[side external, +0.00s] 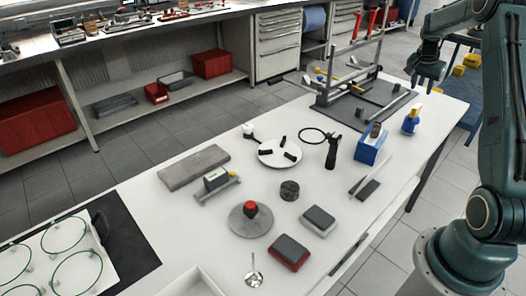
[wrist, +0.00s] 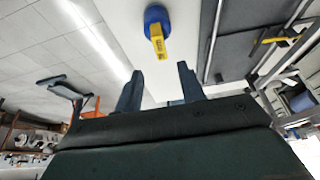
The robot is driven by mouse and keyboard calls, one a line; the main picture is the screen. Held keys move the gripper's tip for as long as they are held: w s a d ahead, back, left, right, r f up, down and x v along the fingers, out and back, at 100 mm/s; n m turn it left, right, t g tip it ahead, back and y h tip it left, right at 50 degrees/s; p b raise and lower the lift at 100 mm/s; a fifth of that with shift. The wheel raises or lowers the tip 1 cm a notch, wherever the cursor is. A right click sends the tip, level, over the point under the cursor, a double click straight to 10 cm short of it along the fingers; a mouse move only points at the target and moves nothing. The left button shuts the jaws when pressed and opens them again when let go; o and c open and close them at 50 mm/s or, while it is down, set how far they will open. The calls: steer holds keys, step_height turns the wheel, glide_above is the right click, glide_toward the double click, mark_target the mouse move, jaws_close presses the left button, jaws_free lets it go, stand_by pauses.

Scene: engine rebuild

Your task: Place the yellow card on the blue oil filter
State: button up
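My gripper (side external: 422,82) is raised above the far right end of the white table, its fingers pointing down. In the wrist view my gripper's (wrist: 160,76) two fingers are apart with nothing between them. A small upright blue object with a yellow top (side external: 411,119) stands near the table's right edge, below my gripper. In the wrist view a round blue object with a yellow piece (wrist: 157,38) sits beyond the fingertips, apart from them. I cannot tell whether this is the blue oil filter with the yellow card or a bottle. No separate yellow card is clearly identifiable.
A blue box (side external: 368,153) stands nearby, with a dark cylinder on top. A metal frame (side external: 350,85) with yellow parts stands on a dark mat behind. A white round plate (side external: 269,158) bears dark parts. Grey and red blocks (side external: 289,254) lie toward the front.

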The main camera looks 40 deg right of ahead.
steer(key=shift+a+r, duration=0.2)
steer(key=shift+r, duration=0.3)
steer(key=w+a+r+n+t, duration=0.2)
steer(key=a+r+n, duration=0.35)
steer(key=a, duration=0.75)
steer(key=w+a+r+n+t, duration=0.1)
steer(key=a+r+n, duration=0.1)
steer(key=a+r, duration=0.9)
steer(key=s+a+f+n+t+y, duration=0.1)
steer(key=s+a+n, duration=0.2)
steer(key=s+a, duration=0.2)
steer(key=s+a+f+n+y, duration=0.2)
steer(key=s+a+n, duration=0.2)
steer(key=a, duration=0.8)
steer(key=s+a+f+n+t+y, duration=0.1)
steer(key=s+a+n, duration=0.2)
steer(key=s+a, duration=0.5)
steer(key=shift+a+f+t, duration=0.3)
steer(key=shift+a+f, duration=0.05)
steer(key=shift+a, duration=0.35)
